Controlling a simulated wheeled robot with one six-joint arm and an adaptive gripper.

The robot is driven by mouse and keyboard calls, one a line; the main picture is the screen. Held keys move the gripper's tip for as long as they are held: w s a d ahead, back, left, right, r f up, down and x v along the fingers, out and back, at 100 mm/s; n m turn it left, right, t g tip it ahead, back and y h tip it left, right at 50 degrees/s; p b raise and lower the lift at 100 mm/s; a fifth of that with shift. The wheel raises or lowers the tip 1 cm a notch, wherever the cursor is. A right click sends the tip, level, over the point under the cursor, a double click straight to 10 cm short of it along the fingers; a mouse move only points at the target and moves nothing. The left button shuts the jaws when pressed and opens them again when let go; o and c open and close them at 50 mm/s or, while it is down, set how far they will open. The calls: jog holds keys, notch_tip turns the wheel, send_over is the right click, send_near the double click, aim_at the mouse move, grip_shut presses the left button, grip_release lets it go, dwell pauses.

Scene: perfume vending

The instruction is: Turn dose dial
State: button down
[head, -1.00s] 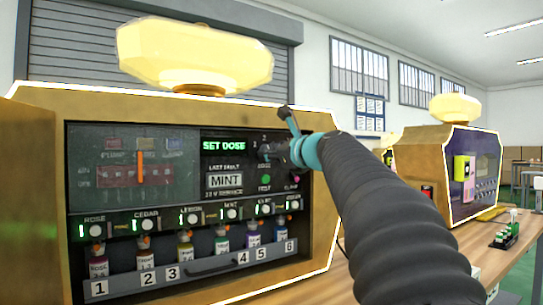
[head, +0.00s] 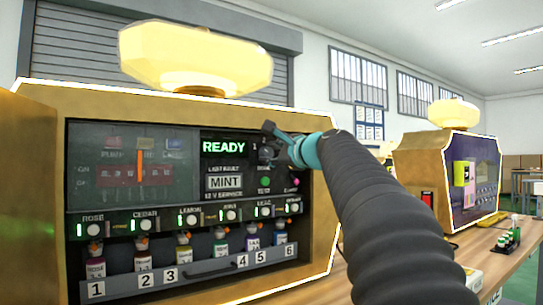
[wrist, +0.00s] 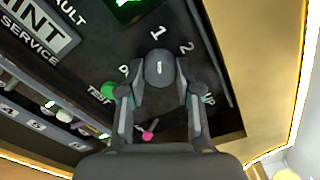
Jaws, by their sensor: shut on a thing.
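The dose dial (wrist: 158,68) is a round dark knob with a white mark on its face, in the upper middle of the wrist view. The printed numbers 1 and 2 stand just above it. My gripper (wrist: 163,82) is shut on the dial, one finger on each side. In the head view my gripper (head: 270,145) covers most of the dial, right of the green display (head: 223,147). The display reads READY. A green test button (wrist: 108,91) sits left of the fingers and a pink button (wrist: 147,135) shows below the dial.
The gold perfume machine (head: 200,99) holds a row of several numbered bottles behind a grey handle bar (head: 230,266). A gold panel (head: 30,200) stands at the left edge. A second machine (head: 425,160) and small bottles (head: 508,238) stand on the wooden table at right.

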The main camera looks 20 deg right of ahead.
dwell(0.3)
jog(key=c, duration=0.8)
grip_release()
jog(key=s, duration=0.4)
jog(key=s+d, duration=0.1)
jog(key=s, duration=0.3)
jog(key=s+d, duration=0.1)
jog(key=s, duration=0.2)
jog(key=shift+s+d, duration=0.15)
jog(key=shift+s, duration=0.25)
